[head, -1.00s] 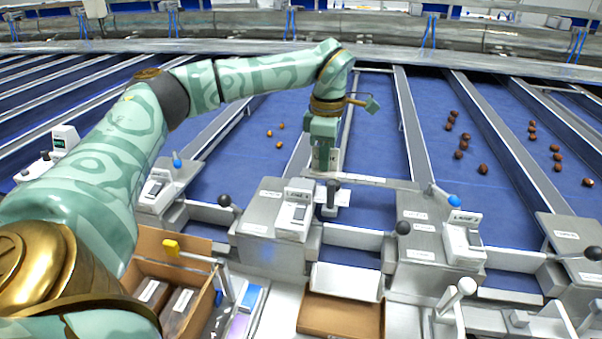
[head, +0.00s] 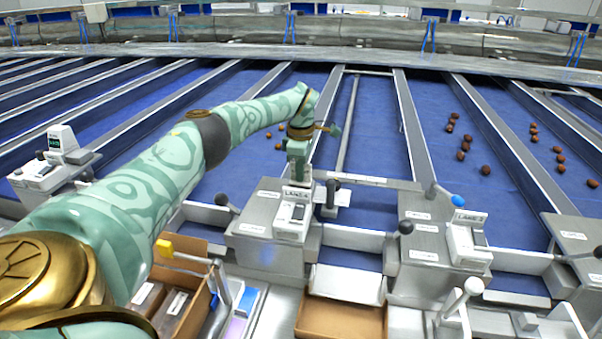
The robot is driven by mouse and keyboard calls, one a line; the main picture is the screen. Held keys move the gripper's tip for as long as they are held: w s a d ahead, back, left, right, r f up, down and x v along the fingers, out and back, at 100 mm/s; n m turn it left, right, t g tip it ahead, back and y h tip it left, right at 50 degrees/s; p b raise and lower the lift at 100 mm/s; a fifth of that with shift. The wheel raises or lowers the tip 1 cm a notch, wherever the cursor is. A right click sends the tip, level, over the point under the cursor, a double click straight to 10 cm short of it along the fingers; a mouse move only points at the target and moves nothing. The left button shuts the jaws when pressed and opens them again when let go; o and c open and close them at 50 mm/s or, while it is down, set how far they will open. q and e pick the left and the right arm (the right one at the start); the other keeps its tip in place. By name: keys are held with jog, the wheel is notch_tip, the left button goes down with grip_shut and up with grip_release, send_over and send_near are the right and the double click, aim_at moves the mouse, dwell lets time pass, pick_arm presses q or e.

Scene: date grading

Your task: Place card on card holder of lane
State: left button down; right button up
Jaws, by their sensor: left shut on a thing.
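My left gripper (head: 298,178) reaches in from the left and points down over the middle lane station (head: 268,232). It is shut on a thin pale card, mostly hidden by the fingers. The card's lower part is just above or at the top of the white card holder (head: 291,222), which carries a lane label. I cannot tell whether the card touches the holder. A similar holder (head: 466,245) stands on the station to the right. My right gripper is not in view.
Black-knobbed levers (head: 332,192) stand close beside the gripper. An open cardboard box (head: 340,318) is at the front centre, and a box with packs (head: 190,255) is at the front left. Brown dates (head: 485,170) lie on the blue belts.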

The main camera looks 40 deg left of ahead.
pick_arm(q)
jog(key=shift+f, duration=0.3)
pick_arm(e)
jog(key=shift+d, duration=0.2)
pick_arm(q)
jog(key=c, duration=1.6)
grip_release()
jog(key=shift+o, duration=0.2)
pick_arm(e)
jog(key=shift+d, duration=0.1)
pick_arm(q)
jog(key=shift+r, duration=0.1)
